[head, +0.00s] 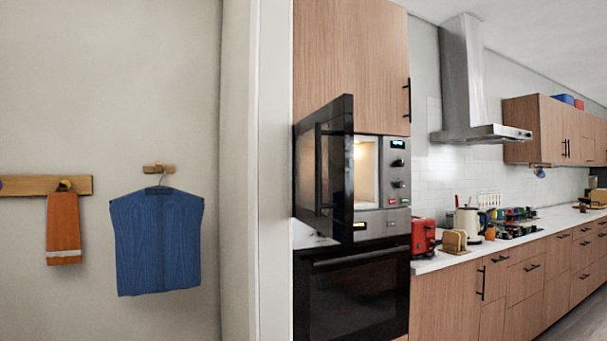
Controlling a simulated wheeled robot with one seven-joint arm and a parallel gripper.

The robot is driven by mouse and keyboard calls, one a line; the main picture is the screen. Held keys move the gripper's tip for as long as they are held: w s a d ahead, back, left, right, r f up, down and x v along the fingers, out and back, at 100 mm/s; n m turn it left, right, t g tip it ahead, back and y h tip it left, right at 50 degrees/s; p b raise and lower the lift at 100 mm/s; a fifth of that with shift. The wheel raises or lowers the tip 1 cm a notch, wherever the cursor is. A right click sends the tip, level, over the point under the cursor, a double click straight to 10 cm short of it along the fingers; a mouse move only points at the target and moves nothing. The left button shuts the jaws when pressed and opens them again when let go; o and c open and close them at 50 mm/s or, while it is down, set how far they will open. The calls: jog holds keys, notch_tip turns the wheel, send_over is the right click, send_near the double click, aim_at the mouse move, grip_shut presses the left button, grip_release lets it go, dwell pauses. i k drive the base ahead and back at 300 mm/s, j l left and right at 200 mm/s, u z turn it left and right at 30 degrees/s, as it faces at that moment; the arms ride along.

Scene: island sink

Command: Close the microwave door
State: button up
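The microwave (397,182) is built into a wooden cabinet column, with knobs and a small lit display on its right side. Its dark door (342,170) stands wide open, swung out to the left toward me, hinged on the left side. The lit interior (366,172) shows past the door's edge. The door covers part of the opening, and I cannot see all of the inside. My gripper is not in view.
A black oven (355,292) sits below the microwave. A counter (470,250) with a red toaster (424,238), a kettle (468,221) and several small items runs to the right. A wall edge (272,170) stands at the left. Floor shows at lower right.

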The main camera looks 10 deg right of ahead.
aim_at(324, 142)
jog(key=k+j+z, duration=0.1)
jog(key=k+j, duration=0.3)
jog(key=j, duration=0.15)
jog(key=k+j, duration=0.45)
jog(key=i+j+z, duration=0.05)
